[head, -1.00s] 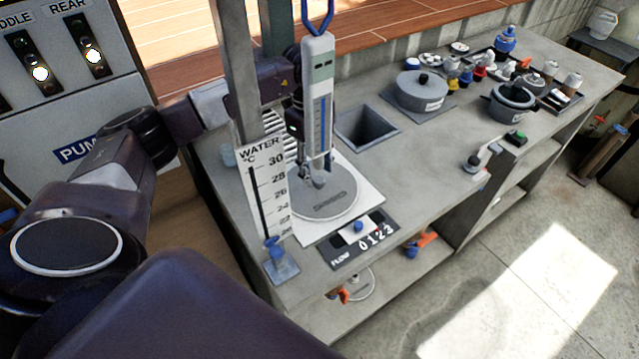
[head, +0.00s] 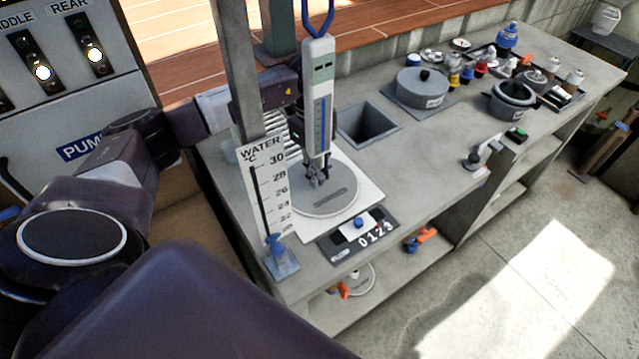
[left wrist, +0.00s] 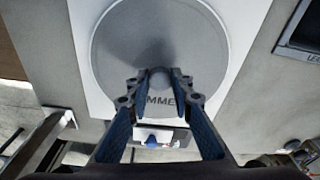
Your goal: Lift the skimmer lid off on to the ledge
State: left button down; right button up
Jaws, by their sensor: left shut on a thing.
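The skimmer lid (head: 345,200) is a round grey disc with a dark label, lying over a white square plate (head: 372,195) on the grey bench. In the left wrist view the lid (left wrist: 115,50) fills the middle, with part of its lettering showing behind the fingers. My left gripper (head: 318,180) points down over the lid's middle. In the left wrist view its fingertips (left wrist: 158,82) are closed about the lid's small round knob (left wrist: 158,76). I cannot tell whether the lid is clear of the plate. My right gripper is not in view.
A water thermometer board (head: 264,200) stands close left of the lid, beside a grey post (head: 236,70). A flow dial panel (head: 358,237) lies in front. Behind is a square opening (head: 368,124). Pots and small parts crowd the bench's far right; bare grey top (head: 425,160) lies right of the lid.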

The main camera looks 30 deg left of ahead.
aim_at(319, 175)
pick_arm(q)
jog(key=shift+w+r, duration=0.1)
jog(key=shift+r, duration=0.45)
notch_tip(319, 175, up, 19)
jog(key=b, duration=0.3)
